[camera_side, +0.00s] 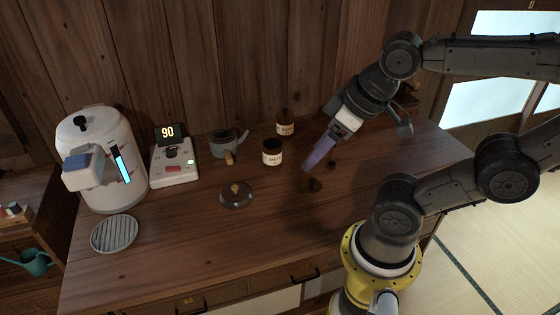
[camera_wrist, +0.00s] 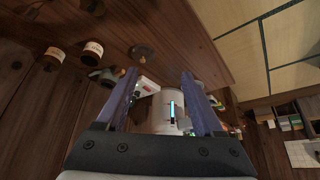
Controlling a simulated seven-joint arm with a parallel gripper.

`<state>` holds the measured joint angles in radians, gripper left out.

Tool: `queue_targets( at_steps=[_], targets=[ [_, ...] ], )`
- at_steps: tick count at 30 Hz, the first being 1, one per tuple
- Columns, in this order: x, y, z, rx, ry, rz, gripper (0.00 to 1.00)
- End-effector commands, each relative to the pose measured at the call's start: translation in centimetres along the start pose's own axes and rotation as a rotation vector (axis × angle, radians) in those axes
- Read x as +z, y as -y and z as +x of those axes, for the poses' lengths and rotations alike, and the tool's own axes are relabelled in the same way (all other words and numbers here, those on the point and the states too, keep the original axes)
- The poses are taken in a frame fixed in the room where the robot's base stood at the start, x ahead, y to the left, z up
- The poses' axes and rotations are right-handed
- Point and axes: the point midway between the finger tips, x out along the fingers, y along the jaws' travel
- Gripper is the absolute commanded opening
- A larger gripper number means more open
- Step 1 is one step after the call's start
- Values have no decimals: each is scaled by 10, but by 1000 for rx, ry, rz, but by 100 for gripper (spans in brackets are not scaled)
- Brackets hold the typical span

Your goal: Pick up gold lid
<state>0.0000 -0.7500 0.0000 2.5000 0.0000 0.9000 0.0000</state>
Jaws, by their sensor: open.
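My gripper (camera_side: 308,167) is open and empty, its purple fingers pointing down and left above the right half of the wooden counter. Both fingers of it show in the wrist view (camera_wrist: 159,75), spread apart with nothing between them. A small dark brownish round thing (camera_side: 314,185) lies on the counter just below the fingertips, with a smaller dark one (camera_side: 332,164) beside it; I cannot tell whether either is the gold lid. A dark round lid with a light brown knob (camera_side: 236,194) lies further left; it also shows in the wrist view (camera_wrist: 143,51).
Two labelled brown jars (camera_side: 272,153) (camera_side: 285,122) stand left of my gripper, the front one apparently uncapped. A dark teapot (camera_side: 227,143), a scale reading 90 (camera_side: 174,168), a white dispenser (camera_side: 97,150) and a round grate (camera_side: 114,234) stand further left. The counter's front middle is clear.

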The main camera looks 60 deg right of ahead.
Motion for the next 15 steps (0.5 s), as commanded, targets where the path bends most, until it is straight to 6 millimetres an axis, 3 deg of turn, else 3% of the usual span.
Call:
queue_targets(
  at_steps=[1, 5, 15],
  targets=[
    [0, 0, 0, 0, 0, 0, 80],
    [0, 0, 0, 0, 0, 0, 100],
    [-1, 0, 0, 0, -4, 62, 100]
  ],
)
